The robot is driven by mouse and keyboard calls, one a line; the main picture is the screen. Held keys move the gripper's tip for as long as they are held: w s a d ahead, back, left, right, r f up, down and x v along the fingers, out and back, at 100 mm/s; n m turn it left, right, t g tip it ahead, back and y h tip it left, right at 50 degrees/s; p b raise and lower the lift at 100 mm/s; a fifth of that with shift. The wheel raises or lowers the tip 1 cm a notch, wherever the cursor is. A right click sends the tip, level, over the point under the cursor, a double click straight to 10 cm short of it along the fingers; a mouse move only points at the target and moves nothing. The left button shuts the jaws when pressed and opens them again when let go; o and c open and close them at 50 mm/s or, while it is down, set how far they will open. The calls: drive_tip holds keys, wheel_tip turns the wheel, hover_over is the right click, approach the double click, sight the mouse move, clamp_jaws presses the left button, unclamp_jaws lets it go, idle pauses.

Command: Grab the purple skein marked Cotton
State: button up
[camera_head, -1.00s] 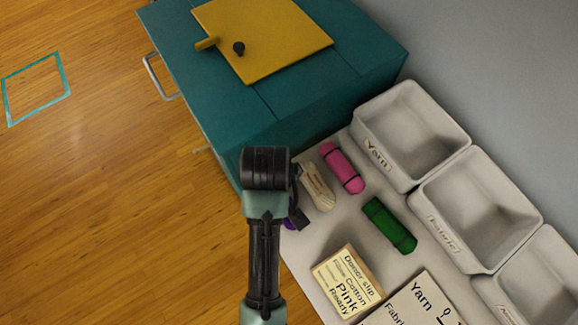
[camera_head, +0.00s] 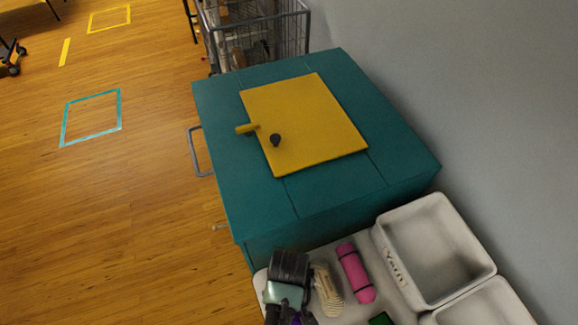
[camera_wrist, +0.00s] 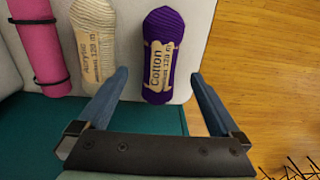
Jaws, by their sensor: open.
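The purple skein (camera_wrist: 163,50) has a cream label reading "Cotton" and lies on the pale tabletop in the wrist view. My gripper (camera_wrist: 158,76) is open, with one blue finger to each side of the skein's near end in that view. I cannot tell whether the fingers are level with the skein or above it; no contact is visible. In the head view my arm covers nearly all of the purple skein.
A "Yarn" bin (camera_head: 398,275) stands right. A teal cabinet (camera_head: 225,110) with a yellow panel (camera_head: 310,125) adjoins the table. Floor (camera_wrist: 260,70) borders the skein's right.

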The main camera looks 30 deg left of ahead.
wheel_tip(320, 180, down, 4)
drive_tip(key=shift+f, duration=0.2)
drive_tip(key=shift+s, duration=0.1)
drive_tip(key=c, duration=1.4)
drive_tip(key=shift+r, duration=0.2)
